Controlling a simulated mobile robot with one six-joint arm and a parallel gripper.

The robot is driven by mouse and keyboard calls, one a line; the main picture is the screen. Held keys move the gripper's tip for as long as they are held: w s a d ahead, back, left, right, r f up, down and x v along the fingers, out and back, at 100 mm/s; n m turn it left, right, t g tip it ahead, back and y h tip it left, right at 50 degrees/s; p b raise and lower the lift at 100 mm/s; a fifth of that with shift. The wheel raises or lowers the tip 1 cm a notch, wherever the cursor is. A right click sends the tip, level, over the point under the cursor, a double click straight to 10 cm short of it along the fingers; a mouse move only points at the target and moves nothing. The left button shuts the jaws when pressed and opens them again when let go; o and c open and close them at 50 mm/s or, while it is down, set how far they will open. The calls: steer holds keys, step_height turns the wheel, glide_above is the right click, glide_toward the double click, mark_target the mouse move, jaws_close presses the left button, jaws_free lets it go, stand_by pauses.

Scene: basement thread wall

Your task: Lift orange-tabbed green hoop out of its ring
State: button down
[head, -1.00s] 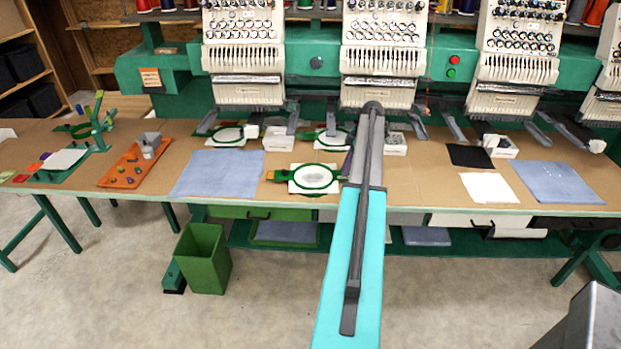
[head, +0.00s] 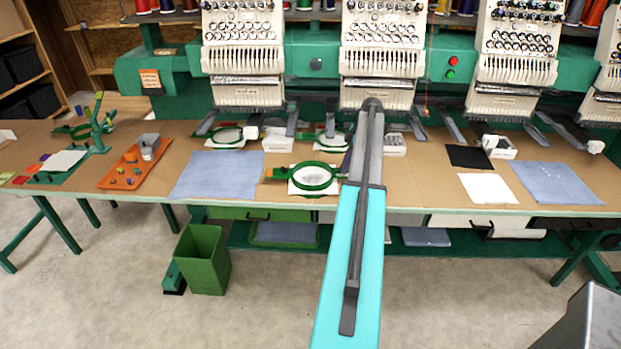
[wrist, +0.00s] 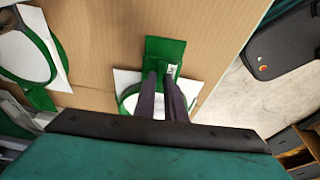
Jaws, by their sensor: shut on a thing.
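The green hoop (head: 333,184) is at the middle of the table, over a white cloth (head: 297,190). Its ring looks tilted in the head view. A green bar and a small orange patch (head: 281,171) show at its left. In the wrist view my gripper (wrist: 164,76) has its two dark fingers close together at a flat green tab (wrist: 164,48) with a small white label, shut on the hoop. Part of the ring and white cloth (wrist: 127,82) shows beside and behind the fingers. In the head view my arm hides the gripper. I cannot tell how far the two rings are apart.
Another hoop with white cloth (wrist: 22,42) lies nearby in the wrist view. Embroidery machine heads (head: 380,50) stand behind the table. A blue cloth (head: 217,175) and an orange tray (head: 128,172) lie to the left. Bare table (head: 425,185) shows right of my arm.

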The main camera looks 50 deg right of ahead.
steer(key=shift+r, duration=0.8)
stand_by(0.4)
steer(key=shift+r+p, duration=1.3)
steer(key=shift+r, duration=1.65)
